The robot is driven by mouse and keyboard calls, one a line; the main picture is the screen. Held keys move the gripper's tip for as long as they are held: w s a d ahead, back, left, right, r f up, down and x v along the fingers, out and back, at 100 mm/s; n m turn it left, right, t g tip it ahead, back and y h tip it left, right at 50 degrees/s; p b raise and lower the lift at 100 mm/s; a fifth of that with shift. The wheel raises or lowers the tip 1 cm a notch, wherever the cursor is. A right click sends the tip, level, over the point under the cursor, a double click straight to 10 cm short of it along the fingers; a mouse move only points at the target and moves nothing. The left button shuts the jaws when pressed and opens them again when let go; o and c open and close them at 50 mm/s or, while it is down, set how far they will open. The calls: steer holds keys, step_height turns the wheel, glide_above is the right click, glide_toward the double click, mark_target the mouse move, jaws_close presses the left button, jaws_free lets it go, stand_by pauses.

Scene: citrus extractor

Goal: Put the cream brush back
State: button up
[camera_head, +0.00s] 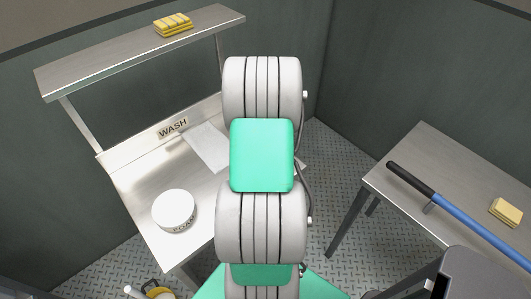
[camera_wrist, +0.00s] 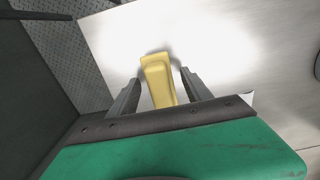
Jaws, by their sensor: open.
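In the wrist view, a pale yellow, block-like piece (camera_wrist: 158,80), which looks like the cream brush, shows over a bright metal surface (camera_wrist: 105,45). My gripper (camera_wrist: 161,73) is open around it, one finger on each side, with a gap at both sides. Its near end is hidden by the gripper's dark edge. I cannot tell whether it rests on the metal. In the head view my own arm hides the gripper and this piece.
A wash bench (camera_head: 150,180) at left holds a white tub (camera_head: 175,208) and a pale sheet (camera_head: 206,146). Yellow blocks (camera_head: 173,24) sit on the shelf (camera_head: 110,55) above. The right table (camera_head: 430,160) holds a blue-handled tool (camera_head: 462,225) and a cream block (camera_head: 506,212).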

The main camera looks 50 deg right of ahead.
steer(key=shift+f, duration=0.1)
steer(key=shift+f, duration=0.15)
step_height(320, 180, up, 8)
steer(key=shift+d+r+b, duration=0.1)
steer(key=shift+b, duration=0.75)
steer(key=w+a+r+n, duration=0.1)
steer(key=w+a+r, duration=0.15)
steer(key=a, duration=0.35)
steer(key=w+a+r, duration=0.2)
steer(key=w+a, duration=0.2)
steer(key=a, duration=0.2)
steer(key=s+a+r+n+t, duration=0.1)
steer(key=s+a+r, duration=0.1)
steer(key=a, duration=1)
steer(key=s+a+r+t, duration=0.1)
steer(key=a+t, duration=0.1)
steer(key=a, duration=1.1)
steer(key=shift+s+r+n+t, duration=0.3)
steer(key=shift+s+r+n, duration=0.1)
steer(key=shift+d, duration=0.1)
